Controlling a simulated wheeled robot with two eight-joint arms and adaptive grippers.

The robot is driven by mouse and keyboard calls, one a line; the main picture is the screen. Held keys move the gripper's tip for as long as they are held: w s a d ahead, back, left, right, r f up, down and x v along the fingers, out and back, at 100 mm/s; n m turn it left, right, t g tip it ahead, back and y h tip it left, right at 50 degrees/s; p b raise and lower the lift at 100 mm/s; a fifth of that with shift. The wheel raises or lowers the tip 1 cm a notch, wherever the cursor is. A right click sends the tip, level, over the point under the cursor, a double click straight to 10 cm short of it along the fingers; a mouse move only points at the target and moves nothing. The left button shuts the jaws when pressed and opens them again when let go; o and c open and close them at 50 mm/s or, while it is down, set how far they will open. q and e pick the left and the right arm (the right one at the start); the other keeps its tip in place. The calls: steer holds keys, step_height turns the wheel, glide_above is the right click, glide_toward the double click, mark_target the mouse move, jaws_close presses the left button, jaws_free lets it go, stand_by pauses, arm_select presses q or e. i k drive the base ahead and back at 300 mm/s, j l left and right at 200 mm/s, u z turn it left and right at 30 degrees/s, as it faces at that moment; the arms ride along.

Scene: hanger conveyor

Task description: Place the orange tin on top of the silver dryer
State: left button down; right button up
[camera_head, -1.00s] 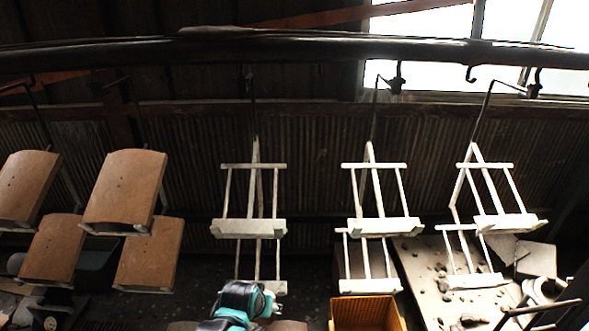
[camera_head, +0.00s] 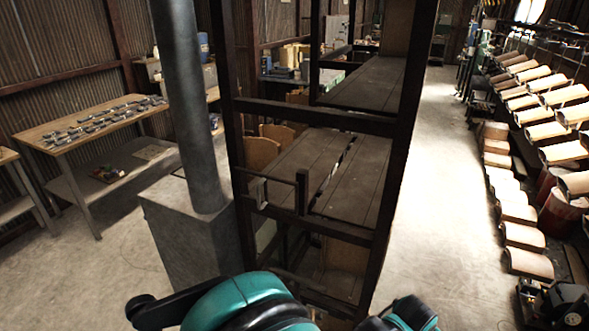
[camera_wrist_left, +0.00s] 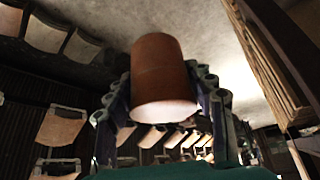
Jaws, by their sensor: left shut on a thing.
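The orange tin (camera_wrist_left: 164,70) is a reddish-brown cylinder in the left wrist view, with a pale, bright end facing the camera. The fingers of my left gripper (camera_wrist_left: 163,92) are shut on it from both sides. In the head view, teal and black parts of my arms show at the bottom edge, but neither gripper nor the tin can be made out. A grey metal box (camera_head: 185,232) with a thick upright pipe stands left of centre in the head view; I cannot tell whether it is the silver dryer. My right gripper is not in view.
A dark rack with plank shelves (camera_head: 330,175) stands close ahead. A wooden table (camera_head: 95,122) with small metal parts is at the left. Curved brown-topped pieces (camera_head: 515,215) line the right side. Clear concrete floor (camera_head: 430,190) runs between them and the rack.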

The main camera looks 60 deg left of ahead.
mark_target(167, 190)
steer(key=k+j+u, duration=0.2)
steer(key=j, duration=0.25)
steer(key=k+j+u, duration=0.25)
steer(key=j, duration=0.25)
steer(key=j+u, duration=0.2)
steer(key=j, duration=0.3)
steer(key=k+j+u, duration=0.2)
steer(key=j, duration=0.35)
steer(key=j+u, duration=0.25)
steer(key=j, duration=0.3)
